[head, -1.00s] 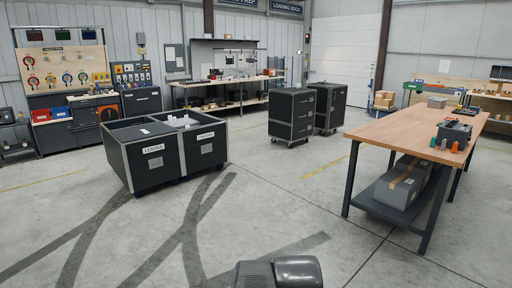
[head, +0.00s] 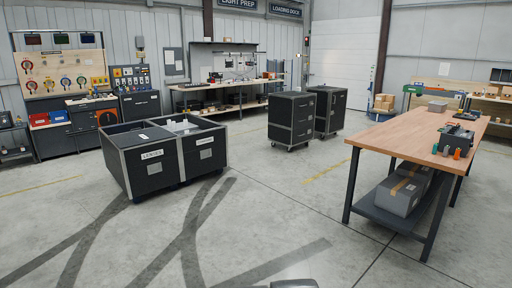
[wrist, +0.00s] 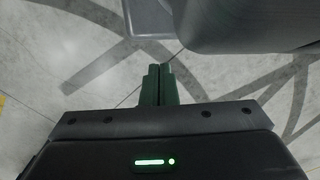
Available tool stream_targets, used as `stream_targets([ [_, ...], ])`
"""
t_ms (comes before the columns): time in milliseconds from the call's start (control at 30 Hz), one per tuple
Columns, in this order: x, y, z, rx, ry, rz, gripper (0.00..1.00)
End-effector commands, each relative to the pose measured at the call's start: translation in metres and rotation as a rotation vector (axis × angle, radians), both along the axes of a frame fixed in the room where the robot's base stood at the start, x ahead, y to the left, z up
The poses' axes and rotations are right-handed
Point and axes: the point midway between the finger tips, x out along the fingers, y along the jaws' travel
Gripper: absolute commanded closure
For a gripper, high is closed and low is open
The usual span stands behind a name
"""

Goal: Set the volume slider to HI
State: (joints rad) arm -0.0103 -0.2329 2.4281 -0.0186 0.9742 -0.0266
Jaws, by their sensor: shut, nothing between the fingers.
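No volume slider can be made out in either view. A dark grey device (head: 457,138) sits on the wooden workbench at the right, too small to show any slider or marks. A control panel (head: 131,77) with small coloured parts stands by the far left wall, its details also too small to read. My gripper (wrist: 161,72) shows in the wrist view, its green fingers shut together with nothing between them, above bare floor. The fingers do not show in the head view, where only a piece of my arm is at the bottom edge.
The wooden workbench (head: 400,139) stands at the right, with a grey box (head: 401,193) on its lower shelf. Two open black bins (head: 152,170) stand at the left and dark cabinets (head: 292,120) at the centre back. The concrete floor (head: 270,215) between them is clear.

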Motion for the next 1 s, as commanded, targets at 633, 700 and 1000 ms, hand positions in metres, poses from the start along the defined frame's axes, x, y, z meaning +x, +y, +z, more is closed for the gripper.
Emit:
stream_targets([
  [633, 0.096, -0.133, 0.04, -0.761, 0.541, 0.752, 1.0],
  [700, 0.12, -0.141, 0.047, -0.862, 0.615, 0.858, 1.0],
  [1000, 0.232, -0.134, 0.058, -1.268, 0.868, 1.277, 1.0],
])
